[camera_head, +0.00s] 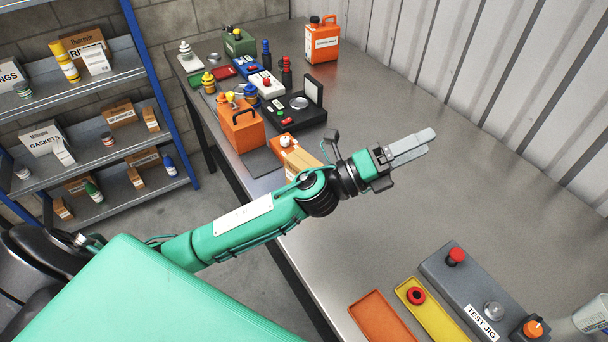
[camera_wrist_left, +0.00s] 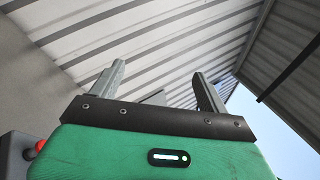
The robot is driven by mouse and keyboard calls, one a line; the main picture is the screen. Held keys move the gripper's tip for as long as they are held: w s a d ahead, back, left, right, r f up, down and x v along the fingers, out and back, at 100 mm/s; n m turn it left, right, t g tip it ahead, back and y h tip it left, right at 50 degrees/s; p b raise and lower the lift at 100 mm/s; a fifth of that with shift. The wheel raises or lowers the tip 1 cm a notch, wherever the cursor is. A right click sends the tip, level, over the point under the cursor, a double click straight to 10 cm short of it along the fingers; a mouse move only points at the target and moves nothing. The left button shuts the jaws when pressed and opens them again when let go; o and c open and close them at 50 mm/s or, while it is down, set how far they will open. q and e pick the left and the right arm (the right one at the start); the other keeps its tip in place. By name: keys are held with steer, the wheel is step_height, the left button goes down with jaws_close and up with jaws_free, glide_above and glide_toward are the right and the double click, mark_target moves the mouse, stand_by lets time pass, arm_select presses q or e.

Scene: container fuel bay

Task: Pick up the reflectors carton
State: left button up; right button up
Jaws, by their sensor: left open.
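I cannot make out a carton labelled reflectors. Several brown and white cartons stand on the shelf unit at the left. One is labelled GASKETS (camera_head: 42,139). Smaller brown cartons (camera_head: 119,115) sit beside it and on the shelf below (camera_head: 146,158), with print too small to read. A pale carton-like item (camera_head: 302,162) on the bench is partly hidden behind my left arm. My left gripper (camera_head: 430,141) is open and empty above the middle of the bench, far from the shelves. Its two fingers also show apart in the left wrist view (camera_wrist_left: 160,78). My right gripper is not in view.
The grey bench (camera_head: 480,190) is mostly clear in the middle. The test jig (camera_head: 470,285) and orange and yellow trays (camera_head: 380,318) lie at the near end. A corrugated wall runs behind.

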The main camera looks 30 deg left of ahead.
arm_select(q)
steer(key=s+d+m+g+h, duration=0.2)
steer(key=d+m+g, duration=0.2)
steer(key=m+g, duration=0.6)
steer(key=m+g+y, duration=0.4)
steer(key=m+y, duration=1)
steer(key=y, duration=0.6)
glide_above(304, 161)
step_height(304, 161, down, 11)
step_height(304, 161, down, 7)
steer(key=p, duration=0.3)
steer(key=shift+s+d+f, duration=0.1)
steer(key=shift+s+f, duration=0.05)
steer(key=shift+f, duration=0.05)
steer(key=shift+f+p, duration=0.4)
steer(key=shift+p, duration=0.1)
step_height(304, 161, down, 4)
steer(key=shift+r+p, duration=0.1)
steer(key=shift+p, duration=1.15)
steer(key=shift+w+f, duration=0.2)
steer(key=shift+f, duration=0.2)
steer(key=c, duration=1.2)
